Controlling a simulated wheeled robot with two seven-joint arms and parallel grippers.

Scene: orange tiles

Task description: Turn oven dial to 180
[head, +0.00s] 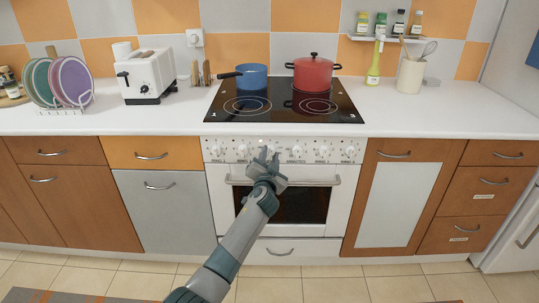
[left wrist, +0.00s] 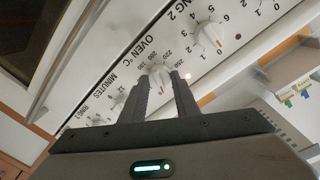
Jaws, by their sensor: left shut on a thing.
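The white oven dial (left wrist: 158,75) sits on the oven's front panel under the printed label "OVEN °C", with a ring of numbers around it. My left gripper (left wrist: 163,84) is shut on the dial, one dark finger on each side of it. In the head view my left gripper (head: 265,155) reaches up to the middle of the white control panel and covers part of the dial row. The setting is hard to read because the fingers hide part of the scale. My right gripper is not in view.
Neighbouring dials line the panel, one marked "RING 2" (left wrist: 210,36) and one for minutes (left wrist: 116,99). The oven door handle (head: 310,182) juts out just below. A blue pot (head: 252,77) and a red pot (head: 313,74) stand on the black hob (head: 285,117) above.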

